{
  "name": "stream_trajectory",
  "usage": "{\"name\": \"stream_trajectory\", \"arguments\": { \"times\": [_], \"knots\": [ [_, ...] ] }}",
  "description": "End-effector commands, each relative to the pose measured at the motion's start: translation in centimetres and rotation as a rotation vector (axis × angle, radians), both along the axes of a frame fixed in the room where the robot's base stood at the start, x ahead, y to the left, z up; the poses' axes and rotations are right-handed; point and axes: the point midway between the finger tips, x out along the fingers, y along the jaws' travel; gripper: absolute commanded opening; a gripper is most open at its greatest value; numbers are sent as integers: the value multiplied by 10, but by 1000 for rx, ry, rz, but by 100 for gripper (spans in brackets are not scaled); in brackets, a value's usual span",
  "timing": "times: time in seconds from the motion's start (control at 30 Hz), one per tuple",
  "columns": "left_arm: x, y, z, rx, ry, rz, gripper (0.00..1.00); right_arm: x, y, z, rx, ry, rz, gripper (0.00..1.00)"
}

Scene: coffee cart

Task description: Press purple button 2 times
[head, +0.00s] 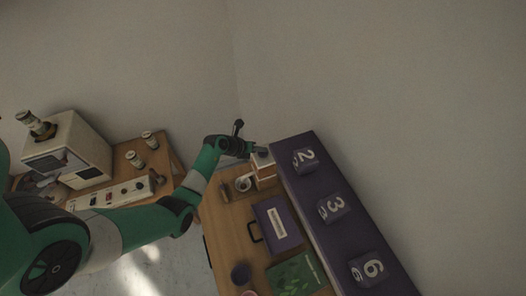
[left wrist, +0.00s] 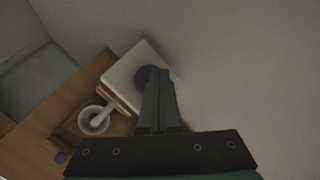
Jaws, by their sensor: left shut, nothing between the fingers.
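The purple button (left wrist: 142,76) is a dark purple disc on top of a small box with a white top (left wrist: 127,74) in the left wrist view. The box also shows in the head view (head: 265,171), beside the purple shelf. My left gripper (head: 257,149) is shut and empty, with its tips at the box's top. In the left wrist view the shut fingers (left wrist: 158,74) cover the right part of the button. I cannot tell whether they touch it. My right gripper is not in view.
A long purple block (head: 309,200) with numbered cubes 2, 3 and 6 stands right of the box. A white cup (head: 243,184) stands close to the box on the wooden table. A purple case (head: 277,224) lies nearer. A coffee machine (head: 68,150) stands at left.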

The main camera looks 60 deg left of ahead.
Motion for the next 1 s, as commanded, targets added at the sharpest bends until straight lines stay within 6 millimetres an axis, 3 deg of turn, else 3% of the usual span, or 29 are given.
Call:
{"name": "stream_trajectory", "arguments": {
  "times": [1.0],
  "knots": [
    [-1,-1,-8,-2,3,-2,0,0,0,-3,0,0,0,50]
  ]
}}
